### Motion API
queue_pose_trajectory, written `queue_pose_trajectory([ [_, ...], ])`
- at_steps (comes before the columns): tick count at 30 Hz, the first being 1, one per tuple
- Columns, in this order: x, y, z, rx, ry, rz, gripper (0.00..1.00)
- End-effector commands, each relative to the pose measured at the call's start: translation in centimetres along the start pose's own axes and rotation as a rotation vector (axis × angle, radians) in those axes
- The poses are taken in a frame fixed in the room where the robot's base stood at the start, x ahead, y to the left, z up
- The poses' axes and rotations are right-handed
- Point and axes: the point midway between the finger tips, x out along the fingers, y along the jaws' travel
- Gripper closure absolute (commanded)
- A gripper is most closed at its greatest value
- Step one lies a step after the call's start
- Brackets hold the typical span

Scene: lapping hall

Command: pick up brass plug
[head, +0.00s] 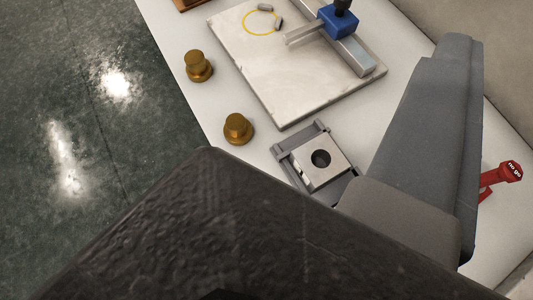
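Two brass plugs stand upright on the white bench top near its left edge. One brass plug (198,66) is farther up the picture, and the other brass plug (237,128) is nearer, just beyond the dark block. Each has a round knob on a wider base. Of my gripper (425,140), a grey finger-like part shows at the right, beyond a large dark block of mine that fills the bottom. No second finger is visible, so its opening cannot be judged. Both plugs stand apart from it, to its left.
A pale stone plate (262,75) carries a yellow ring and a blue clamp (338,20) on a metal bar. A grey fixture holds a square block with a hole (320,158). A red "no go" gauge (503,173) lies right. The bench's left edge drops to a green floor (80,130).

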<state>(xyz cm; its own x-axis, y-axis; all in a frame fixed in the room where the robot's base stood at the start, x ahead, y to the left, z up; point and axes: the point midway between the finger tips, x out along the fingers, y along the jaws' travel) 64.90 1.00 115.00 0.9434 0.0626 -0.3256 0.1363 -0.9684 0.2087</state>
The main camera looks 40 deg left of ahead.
Motion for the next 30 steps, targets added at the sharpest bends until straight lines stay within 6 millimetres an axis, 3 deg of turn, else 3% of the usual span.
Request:
queue_pose_trajectory([
  [1,2.0,-1.6,3.1,-0.018,-0.019,-0.041,0.47],
  [3,4.0,-4.0,7.0,-0.04,-0.026,-0.104,0.47],
  [6,5.8,-7.9,12.2,-0.05,-0.03,-0.205,0.47],
  [9,6.5,-11.7,16.6,-0.038,-0.029,-0.304,0.47],
  [12,6.2,-14.9,19.7,-0.013,-0.021,-0.387,0.47],
  [15,5.7,-17.1,21.7,0.012,-0.015,-0.444,0.47],
  [20,5.4,-18.9,23.0,0.034,-0.009,-0.487,0.47],
  [30,10.0,-21.4,23.0,0.036,-0.003,-0.489,0.47],
])
